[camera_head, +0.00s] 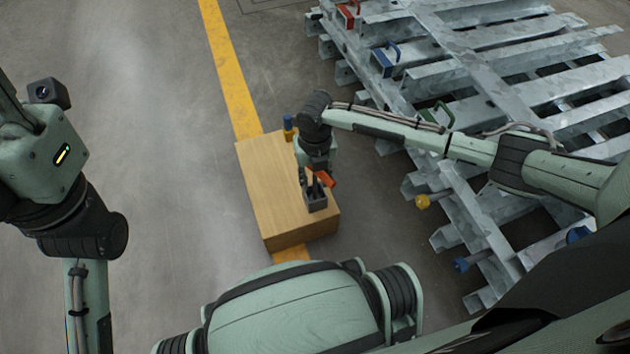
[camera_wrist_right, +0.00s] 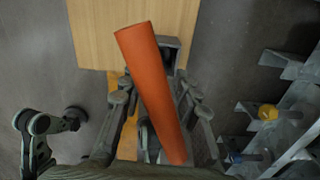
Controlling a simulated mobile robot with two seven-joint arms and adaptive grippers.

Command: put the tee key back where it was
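The tee key (camera_wrist_right: 155,90) shows its thick orange bar slantwise across my right gripper in the right wrist view. It also shows as a short orange piece in the head view (camera_head: 327,179). My right gripper (camera_head: 314,180) points down just above a dark block (camera_head: 315,202) on the wooden box (camera_head: 268,195). Its fingers show on both sides of the bar, which hides their tips and any stem. I cannot tell whether they grip the key, or whether the key touches the block. My left arm is at the left; its gripper is outside the head view.
A blue-and-yellow item (camera_head: 289,127) stands at the box's far end. A galvanized steel frame stack (camera_head: 480,80) fills the right, with red, blue, green and yellow (camera_head: 423,201) fittings. A yellow floor line (camera_head: 228,65) runs beneath the box. The floor left of the box is clear.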

